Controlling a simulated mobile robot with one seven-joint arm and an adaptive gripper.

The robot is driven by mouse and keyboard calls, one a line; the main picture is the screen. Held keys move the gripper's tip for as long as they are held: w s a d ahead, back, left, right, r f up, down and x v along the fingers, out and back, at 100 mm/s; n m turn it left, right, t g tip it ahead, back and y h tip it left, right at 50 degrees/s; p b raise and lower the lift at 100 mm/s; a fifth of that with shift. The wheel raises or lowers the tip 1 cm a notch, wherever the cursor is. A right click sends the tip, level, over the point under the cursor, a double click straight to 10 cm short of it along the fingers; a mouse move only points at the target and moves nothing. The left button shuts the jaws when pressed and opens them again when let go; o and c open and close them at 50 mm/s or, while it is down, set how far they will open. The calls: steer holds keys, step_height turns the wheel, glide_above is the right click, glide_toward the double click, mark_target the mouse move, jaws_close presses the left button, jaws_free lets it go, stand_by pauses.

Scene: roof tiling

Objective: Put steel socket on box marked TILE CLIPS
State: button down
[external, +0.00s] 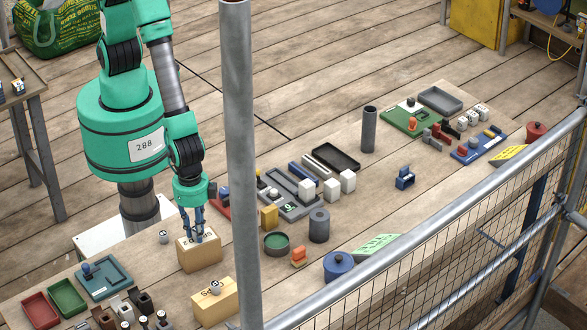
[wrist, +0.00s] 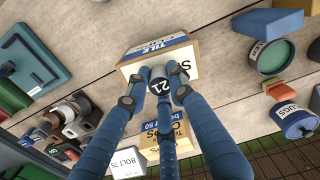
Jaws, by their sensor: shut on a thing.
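My gripper (external: 198,236) is low over a cardboard box (external: 200,257), its fingers pointing down. The same box, with a blue TILE CLIPS label, shows in the wrist view (wrist: 134,67). Its top carries a white label with dark letters, partly covered. The gripper's blue fingers (wrist: 155,98) are shut around a small steel socket (wrist: 160,83) marked 21. The socket is over the box top; I cannot tell whether it touches. In the external view the fingers mostly hide it.
A second cardboard box (external: 213,305) stands just in front, with a small object (external: 216,287) on it. A teal tray (external: 105,278) lies to the left. A green tin (external: 276,243) and blue tin (external: 338,265) stand to the right. A scaffold pole (external: 240,150) crosses the external view.

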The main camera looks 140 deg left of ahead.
steer(key=shift+f, duration=0.2)
steer(key=c, duration=1.5)
jaws_free()
steer(key=shift+r, duration=0.1)
step_height(320, 180, up, 12)
steer(key=shift+r, duration=0.1)
